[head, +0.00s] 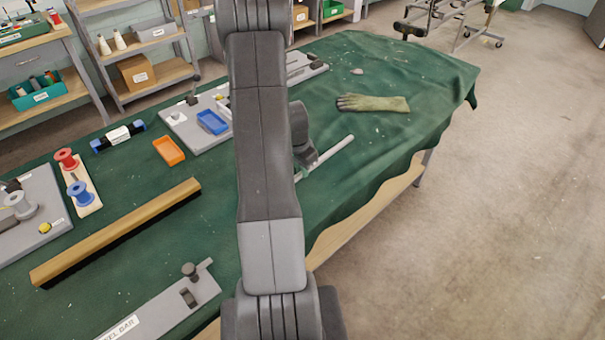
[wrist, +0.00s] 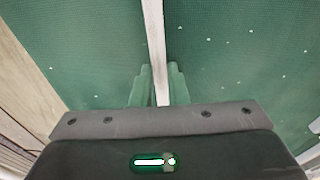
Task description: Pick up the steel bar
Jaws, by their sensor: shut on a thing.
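The steel bar (head: 334,150) is a thin pale rod at the right part of the green-covered table, near its front edge. In the wrist view the bar (wrist: 153,40) runs from the top edge down between the two green fingers. My gripper (wrist: 158,82) is shut on it, one finger on each side. In the head view my arm hides most of my gripper and the bar's near end. I cannot tell whether the bar touches the cloth or is just above it.
A work glove (head: 373,103) lies beyond the bar. A long wooden brush (head: 120,230), an orange tray (head: 169,150), a blue tray (head: 212,122) and thread spools (head: 80,193) are to the left. A labelled plate (head: 165,308) lies at the front.

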